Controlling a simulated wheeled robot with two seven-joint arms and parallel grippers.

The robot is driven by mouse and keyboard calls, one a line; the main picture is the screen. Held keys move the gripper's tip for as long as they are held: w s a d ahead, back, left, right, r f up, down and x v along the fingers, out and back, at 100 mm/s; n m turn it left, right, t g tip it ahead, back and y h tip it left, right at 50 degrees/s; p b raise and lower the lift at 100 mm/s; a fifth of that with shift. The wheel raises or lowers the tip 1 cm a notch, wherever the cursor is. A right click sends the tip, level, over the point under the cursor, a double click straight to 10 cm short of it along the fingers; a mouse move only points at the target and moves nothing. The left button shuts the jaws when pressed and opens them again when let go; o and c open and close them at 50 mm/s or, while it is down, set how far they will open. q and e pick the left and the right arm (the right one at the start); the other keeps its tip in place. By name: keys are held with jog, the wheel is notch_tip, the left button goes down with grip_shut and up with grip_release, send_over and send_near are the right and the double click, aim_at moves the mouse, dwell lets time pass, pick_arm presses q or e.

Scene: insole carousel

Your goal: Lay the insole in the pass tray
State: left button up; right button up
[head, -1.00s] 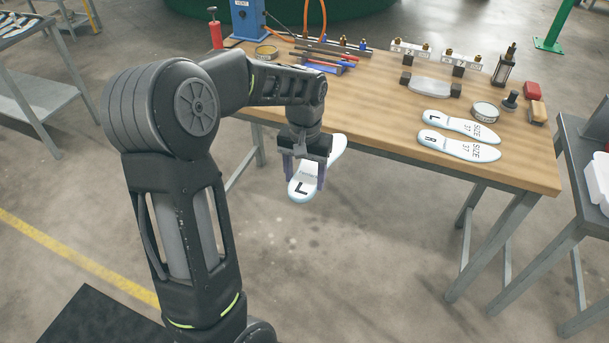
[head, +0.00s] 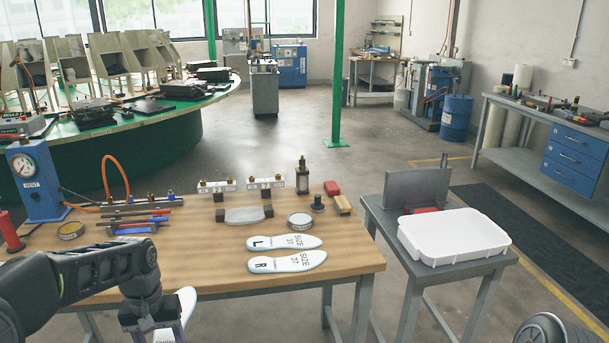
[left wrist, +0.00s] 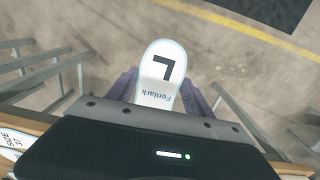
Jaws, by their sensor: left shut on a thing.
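My left gripper (head: 155,334) is at the bottom left of the head view, in front of the wooden bench's near edge. It is shut on a white insole (head: 187,303) marked L, which also shows in the left wrist view (left wrist: 161,75), with its end pointing away from the gripper. The gripper's fingers (left wrist: 160,93) are on either side of the insole; its lower part is cut off in the head view. A white tray (head: 440,256) stands empty on a grey side table at the right, well away from the gripper. My right gripper is out of view.
Two insoles marked L (head: 285,242) and R (head: 287,262) lie on the wooden bench (head: 215,270). A round tin (head: 300,221), bottle and small blocks stand behind them. The grey side table (head: 410,262) has an upright plate behind the tray. A floor gap separates bench and side table.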

pick_arm(q)
jog(key=w+d+m, duration=0.1)
jog(key=w+d, duration=0.1)
jog(key=d, duration=0.5)
jog(key=w+d+m, duration=0.2)
jog(key=d, duration=0.6)
jog(key=shift+w+f, duration=0.3)
